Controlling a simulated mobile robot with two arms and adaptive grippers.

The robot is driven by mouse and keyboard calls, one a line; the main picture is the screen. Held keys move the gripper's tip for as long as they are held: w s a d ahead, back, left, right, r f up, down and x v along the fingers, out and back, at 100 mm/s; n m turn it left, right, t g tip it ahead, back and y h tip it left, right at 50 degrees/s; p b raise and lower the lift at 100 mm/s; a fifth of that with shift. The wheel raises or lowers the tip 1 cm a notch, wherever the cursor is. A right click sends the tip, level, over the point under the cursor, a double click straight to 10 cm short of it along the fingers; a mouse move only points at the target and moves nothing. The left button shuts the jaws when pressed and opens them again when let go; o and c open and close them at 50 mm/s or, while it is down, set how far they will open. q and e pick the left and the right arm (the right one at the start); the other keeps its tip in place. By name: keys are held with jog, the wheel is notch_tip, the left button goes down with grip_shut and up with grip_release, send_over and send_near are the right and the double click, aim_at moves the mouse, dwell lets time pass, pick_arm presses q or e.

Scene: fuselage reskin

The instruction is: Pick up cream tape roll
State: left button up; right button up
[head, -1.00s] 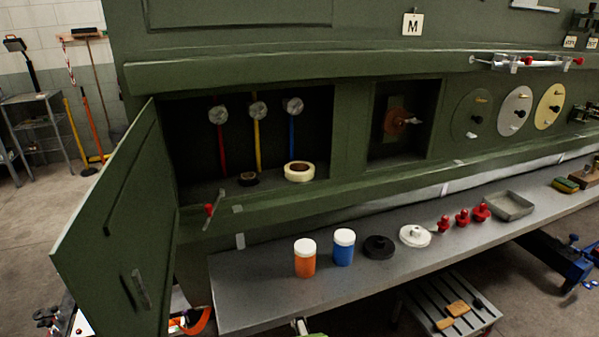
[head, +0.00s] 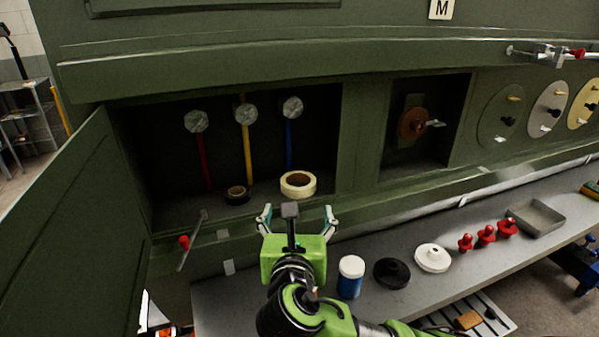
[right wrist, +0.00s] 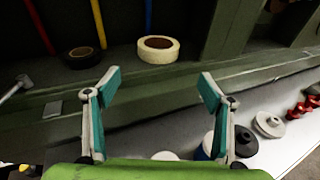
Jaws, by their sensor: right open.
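The cream tape roll (head: 298,185) lies flat on the floor of the open green bay, near its front right. It also shows in the right wrist view (right wrist: 158,49), above and beyond the fingertips. My right gripper (head: 298,217) is open and empty, in front of the bay's lower edge and short of the roll, not touching it. In the right wrist view its two teal-padded fingers (right wrist: 157,88) are spread wide with nothing between them. A smaller dark tape roll (head: 237,194) lies left of the cream one. My left gripper is not in view.
The bay's door (head: 75,235) stands open at left. A red-tipped lever (head: 190,243) sticks out at the bay's lower edge. Gauges with red, yellow and blue tubes line the bay's back. A blue jar (head: 350,278) and black and white discs stand on the grey bench (head: 470,230) below.

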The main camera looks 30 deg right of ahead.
aim_at(299, 191)
jog(key=x, duration=0.2)
jog(key=r+x, duration=0.1)
jog(key=x, duration=0.2)
jog(key=shift+w+d+p, duration=0.15)
jog(key=shift+p, duration=0.25)
jog(key=x, duration=0.2)
jog(key=shift+w+d+f, duration=0.1)
jog(key=shift+w+f, duration=0.1)
jog(key=shift+w+d, duration=0.15)
jog(key=shift+w, duration=0.05)
jog(key=shift+w+d+r+p, duration=0.15)
jog(key=shift+w+d+p, duration=0.25)
jog(key=shift+w+p, duration=0.3)
jog(key=shift+x, duration=1.25)
jog(key=shift+w+d+f, duration=0.2)
jog(key=shift+w+d, duration=0.05)
jog(key=shift+w, duration=0.2)
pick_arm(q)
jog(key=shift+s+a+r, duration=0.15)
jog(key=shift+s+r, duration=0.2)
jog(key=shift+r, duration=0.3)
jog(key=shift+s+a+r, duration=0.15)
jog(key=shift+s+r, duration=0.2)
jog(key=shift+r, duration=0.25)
pick_arm(e)
jog(key=shift+a, duration=0.1)
jog(key=c, duration=1.2)
